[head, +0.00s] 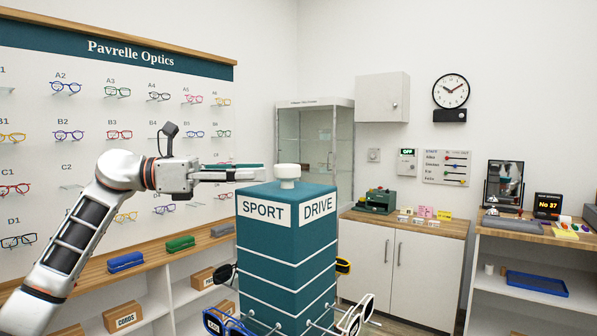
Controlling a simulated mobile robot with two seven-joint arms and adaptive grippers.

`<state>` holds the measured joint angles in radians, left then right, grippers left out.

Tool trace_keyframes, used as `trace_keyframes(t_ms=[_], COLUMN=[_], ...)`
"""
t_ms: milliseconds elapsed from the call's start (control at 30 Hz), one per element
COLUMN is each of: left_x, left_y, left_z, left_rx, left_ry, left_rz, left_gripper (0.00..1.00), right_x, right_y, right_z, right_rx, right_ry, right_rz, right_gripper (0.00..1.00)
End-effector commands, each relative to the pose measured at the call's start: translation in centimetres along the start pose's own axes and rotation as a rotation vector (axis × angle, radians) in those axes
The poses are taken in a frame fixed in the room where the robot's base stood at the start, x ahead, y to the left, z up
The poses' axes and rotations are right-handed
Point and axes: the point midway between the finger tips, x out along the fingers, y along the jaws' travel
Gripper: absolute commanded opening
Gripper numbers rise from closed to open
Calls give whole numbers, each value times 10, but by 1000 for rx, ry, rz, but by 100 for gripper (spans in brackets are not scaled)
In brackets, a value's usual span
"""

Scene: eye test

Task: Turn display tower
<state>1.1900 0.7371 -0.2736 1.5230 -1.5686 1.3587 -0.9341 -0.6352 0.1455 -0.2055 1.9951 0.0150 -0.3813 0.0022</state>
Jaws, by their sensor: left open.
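The teal display tower (273,232) stands in front of me, with a SPORT face and a DRIVE face showing. A white knob (287,174) sits on its top. My right gripper is out of view.
A wall panel of glasses (95,100) rises at the left above a wooden shelf with a blue case (125,262) and a green case (180,244). A glass cabinet (315,150) and a white counter (400,268) stand behind the tower. A desk (530,237) is at the right.

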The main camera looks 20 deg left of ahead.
Motion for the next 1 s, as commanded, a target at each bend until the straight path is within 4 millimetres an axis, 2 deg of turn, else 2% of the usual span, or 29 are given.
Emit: trace_keyframes(t_ms=[300,500,867,900,1000], left_x=[46,68,74,74,74], left_y=[-2,-1,0,0,0], left_z=[2,1,0,0,0], left_rx=[0,0,-1,-1,-1], left_ry=[-3,-2,-1,-1,-1], left_rz=[-5,-2,0,0,0], left_gripper=[53,53,53,48,22], right_x=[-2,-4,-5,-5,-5], right_y=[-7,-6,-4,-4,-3], right_z=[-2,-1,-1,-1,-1], right_rx=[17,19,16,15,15], right_ry=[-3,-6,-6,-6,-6], right_rz=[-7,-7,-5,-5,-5], right_gripper=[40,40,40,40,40])
